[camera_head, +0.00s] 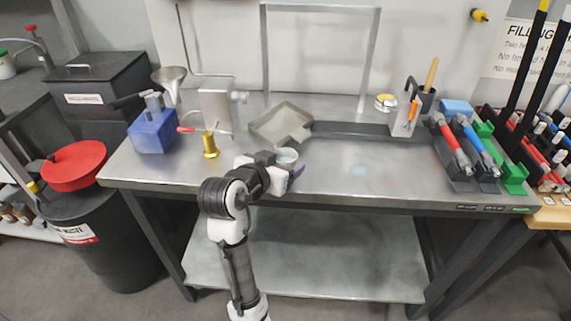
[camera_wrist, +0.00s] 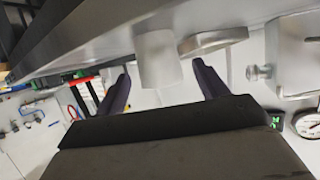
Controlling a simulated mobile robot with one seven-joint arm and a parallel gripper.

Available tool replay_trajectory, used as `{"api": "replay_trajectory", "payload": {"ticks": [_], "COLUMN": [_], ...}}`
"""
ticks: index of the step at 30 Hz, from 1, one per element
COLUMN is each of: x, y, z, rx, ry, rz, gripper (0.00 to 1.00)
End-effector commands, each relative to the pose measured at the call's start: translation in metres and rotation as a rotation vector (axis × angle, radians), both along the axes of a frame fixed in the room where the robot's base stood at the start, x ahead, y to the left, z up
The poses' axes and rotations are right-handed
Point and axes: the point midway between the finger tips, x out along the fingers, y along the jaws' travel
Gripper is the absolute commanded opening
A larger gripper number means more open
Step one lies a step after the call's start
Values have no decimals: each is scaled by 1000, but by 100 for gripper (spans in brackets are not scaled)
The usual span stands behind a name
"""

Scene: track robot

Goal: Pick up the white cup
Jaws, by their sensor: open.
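The white cup (camera_head: 287,155) stands on the metal workbench (camera_head: 350,185) near its front edge, just in front of the square metal tray. In the head view its lower part is hidden by my gripper (camera_head: 286,168). In the wrist view the cup (camera_wrist: 158,58) shows as a pale cylinder between the two dark fingers of my gripper (camera_wrist: 161,70). The fingers are open, with a visible gap on each side of the cup. The cup lies at about the depth of the fingertips; I cannot tell exactly how far it reaches between them.
The square metal tray (camera_head: 283,126) is close behind the cup. A brass fitting (camera_head: 210,146), a grey metal block (camera_head: 217,108) and a blue box (camera_head: 152,132) stand to the left. Tools in a rack (camera_head: 465,150) are at the right. The bench right of the cup is clear.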

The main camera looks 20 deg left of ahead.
Motion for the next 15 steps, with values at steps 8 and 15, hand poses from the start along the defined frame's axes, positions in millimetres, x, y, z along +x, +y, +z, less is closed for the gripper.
{"api": "replay_trajectory", "payload": {"ticks": [8, 15], "x": [37, 45], "y": [-4, -5], "z": [-13, -17], "rx": [-1, 0], "ry": [2, 0], "rz": [-1, -1], "gripper": [72, 72]}}
